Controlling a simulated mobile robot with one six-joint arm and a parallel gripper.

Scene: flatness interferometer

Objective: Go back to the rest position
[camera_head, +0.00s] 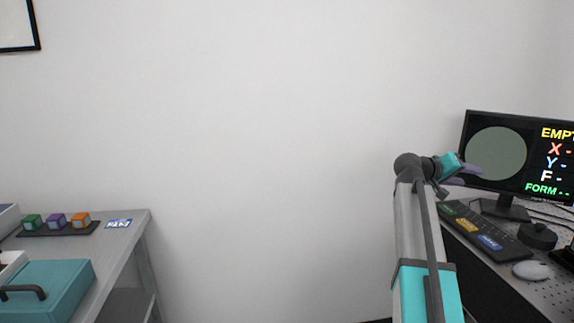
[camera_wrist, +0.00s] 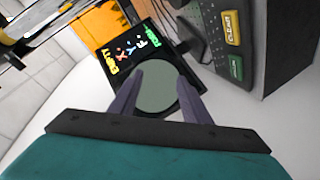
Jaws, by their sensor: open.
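My gripper (camera_head: 465,172) is at the right in the head view, raised in front of the monitor (camera_head: 492,150) and above the bench on that side. In the wrist view its two purple fingers (camera_wrist: 160,90) stand apart with nothing between them. The monitor (camera_wrist: 114,62) shows behind them, rotated, with a grey disc and the word EMPTY on its screen. My gripper touches nothing that I can see.
A keypad (camera_head: 484,232) with coloured keys, a mouse (camera_head: 532,270) and a dark round knob (camera_head: 538,236) sit on the right bench. At left, a grey table (camera_head: 120,245) bears a teal case (camera_head: 60,285) and coloured cubes (camera_head: 56,221). Between them is free room.

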